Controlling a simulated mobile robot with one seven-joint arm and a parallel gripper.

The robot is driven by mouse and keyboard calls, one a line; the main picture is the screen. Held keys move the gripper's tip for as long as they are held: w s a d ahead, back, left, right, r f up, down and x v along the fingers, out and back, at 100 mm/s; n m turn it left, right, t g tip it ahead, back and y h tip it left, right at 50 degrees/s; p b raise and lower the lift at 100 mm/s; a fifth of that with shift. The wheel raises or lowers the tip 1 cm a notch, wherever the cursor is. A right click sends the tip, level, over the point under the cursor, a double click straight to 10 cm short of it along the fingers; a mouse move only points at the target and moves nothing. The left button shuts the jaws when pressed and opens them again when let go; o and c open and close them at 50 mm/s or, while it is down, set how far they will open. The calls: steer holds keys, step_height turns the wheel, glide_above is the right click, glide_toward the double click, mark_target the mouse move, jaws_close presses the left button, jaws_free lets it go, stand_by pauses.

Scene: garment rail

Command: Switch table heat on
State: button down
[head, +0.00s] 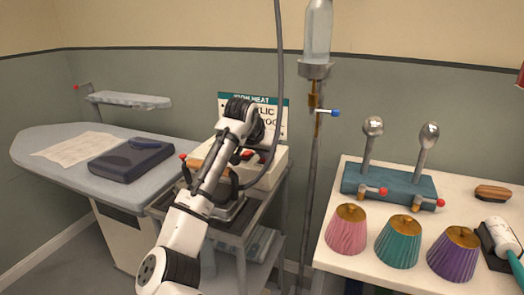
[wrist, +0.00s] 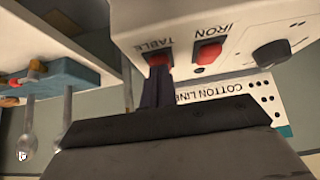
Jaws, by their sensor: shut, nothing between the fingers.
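In the wrist view, tilted almost upside down, a pale control box shows a red rocker switch marked TABLE (wrist: 158,59). Beside it is a red switch marked IRON (wrist: 208,52), then a dark round knob (wrist: 271,54). My gripper (wrist: 157,72) is shut and empty, its dark fingertips right at the TABLE switch. They overlap its lower edge in the picture; I cannot tell whether they touch or which way the rocker is set. In the head view the control box (head: 272,172) stands behind my arm, which hides part of it. The grey ironing table (head: 45,138) is at the left.
An iron (head: 228,207) rests on the stand below the box. A hose and pole (head: 314,180) with a bottle rise right of it. A right-hand table (head: 345,262) holds coloured fluted forms and metal spoon-like tools. A dark folded garment (head: 130,160) lies on the ironing table.

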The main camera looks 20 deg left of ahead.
steer(key=shift+f, duration=0.1)
steer(key=shift+s+f, duration=0.15)
steer(key=shift+f, duration=0.1)
steer(key=shift+r+p, duration=0.8)
steer(key=shift+p, duration=0.1)
